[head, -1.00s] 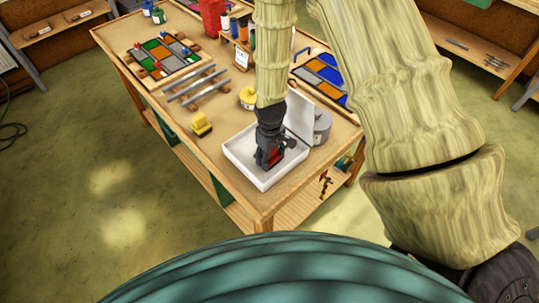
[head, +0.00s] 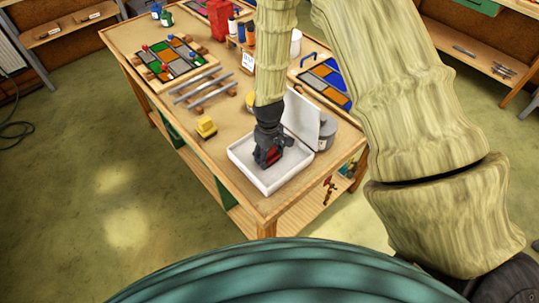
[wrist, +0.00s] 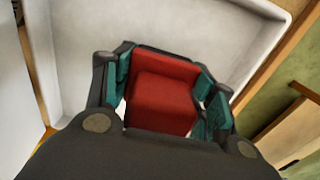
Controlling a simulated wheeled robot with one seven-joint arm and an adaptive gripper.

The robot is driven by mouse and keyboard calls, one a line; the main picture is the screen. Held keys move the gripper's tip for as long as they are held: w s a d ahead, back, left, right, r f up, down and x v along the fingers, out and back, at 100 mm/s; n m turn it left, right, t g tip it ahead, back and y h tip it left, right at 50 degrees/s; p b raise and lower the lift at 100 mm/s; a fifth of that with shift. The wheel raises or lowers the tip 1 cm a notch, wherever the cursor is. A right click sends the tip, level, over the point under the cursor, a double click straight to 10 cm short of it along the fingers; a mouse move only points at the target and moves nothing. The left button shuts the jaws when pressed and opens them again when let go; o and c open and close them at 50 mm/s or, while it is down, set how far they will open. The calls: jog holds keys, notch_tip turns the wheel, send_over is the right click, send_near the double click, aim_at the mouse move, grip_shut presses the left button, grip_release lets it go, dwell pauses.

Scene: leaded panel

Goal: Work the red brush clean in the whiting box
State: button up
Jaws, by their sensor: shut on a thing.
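The red brush (wrist: 165,90) is a red block between the fingers of my gripper (wrist: 162,95) in the wrist view. My gripper is shut on it, and it also shows in the head view (head: 268,157), pointing down into the whiting box. The whiting box (head: 284,182) is a white open tray with a raised lid (head: 302,118) near the bench's front corner. Its pale inside also shows in the wrist view (wrist: 190,25). The brush's underside is hidden, so I cannot tell whether it touches the box floor.
A yellow brush-like block (head: 206,128) lies left of the box. A grey tin (head: 327,133) stands close behind the lid at right. Metal strips on wooden rests (head: 203,86), leaded panels (head: 170,60) and a bottle rack fill the bench farther back.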

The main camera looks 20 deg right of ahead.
aim_at(275, 166)
jog(key=shift+w+a, duration=0.3)
jog(key=shift+w, duration=0.4)
jog(key=shift+w+a, duration=0.25)
jog(key=shift+w, duration=0.4)
jog(key=shift+w+a, duration=0.25)
jog(key=shift+w, duration=0.5)
jog(key=shift+w+a, duration=0.25)
jog(key=shift+w, duration=0.45)
jog(key=shift+s, duration=0.2)
jog(key=shift+s+d, duration=0.25)
jog(key=shift+s, duration=0.4)
jog(key=shift+s+d, duration=0.25)
jog(key=shift+s, duration=0.4)
jog(key=shift+s, duration=0.15)
jog(key=shift+s+d, duration=0.3)
jog(key=shift+s, duration=0.35)
jog(key=shift+s+d, duration=0.25)
jog(key=shift+s, duration=0.35)
jog(key=shift+s+d+p, duration=0.2)
jog(key=shift+s+d, duration=0.05)
jog(key=shift+s, duration=0.45)
jog(key=shift+s+d+p, duration=0.2)
jog(key=shift+s+d, duration=0.05)
jog(key=shift+s, duration=0.45)
